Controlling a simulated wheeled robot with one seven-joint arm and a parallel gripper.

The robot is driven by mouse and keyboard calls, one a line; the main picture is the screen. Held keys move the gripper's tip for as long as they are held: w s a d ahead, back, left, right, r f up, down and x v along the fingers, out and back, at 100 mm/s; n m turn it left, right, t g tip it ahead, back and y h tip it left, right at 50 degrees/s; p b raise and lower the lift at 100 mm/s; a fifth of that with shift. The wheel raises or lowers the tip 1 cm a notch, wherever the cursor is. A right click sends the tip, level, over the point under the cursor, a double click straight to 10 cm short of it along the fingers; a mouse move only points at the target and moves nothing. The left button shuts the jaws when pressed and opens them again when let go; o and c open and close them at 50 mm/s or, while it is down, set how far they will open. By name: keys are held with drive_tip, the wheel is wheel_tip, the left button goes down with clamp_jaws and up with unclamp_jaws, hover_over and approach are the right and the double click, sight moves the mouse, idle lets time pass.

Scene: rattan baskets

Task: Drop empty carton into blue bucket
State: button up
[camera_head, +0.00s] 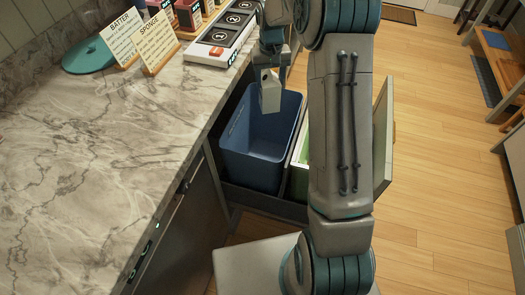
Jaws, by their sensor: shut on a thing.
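The blue bucket (238,158) stands in a pulled-out drawer below the counter, near the middle of the head view. A small pale grey-white carton (270,92) hangs upright over the bucket's far part, in front of its back rim. My gripper (268,70) is above the carton and shut on its top. The fingertips are small in view and partly covered by the wrist. I cannot tell the exact height of the carton above the bucket. The inside of the bucket that shows looks empty.
A green bin (300,180) stands right of the bucket, mostly behind my arm. The drawer front (383,135) stands out to the right. The marble counter (90,180) fills the left, with signs (155,42) and a battery tray (222,40) at its back.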

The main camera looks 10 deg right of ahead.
sight(270, 92)
drive_tip(key=shift+f+b, duration=1.8)
drive_tip(key=shift+f, duration=1)
drive_tip(key=o, duration=1.3)
wheel_tip(270, 92, up, 13)
drive_tip(key=shift+r+p, duration=0.2)
drive_tip(key=shift+p, duration=0.25)
drive_tip(key=shift+s+r, duration=0.1)
drive_tip(key=shift+r, duration=0.15)
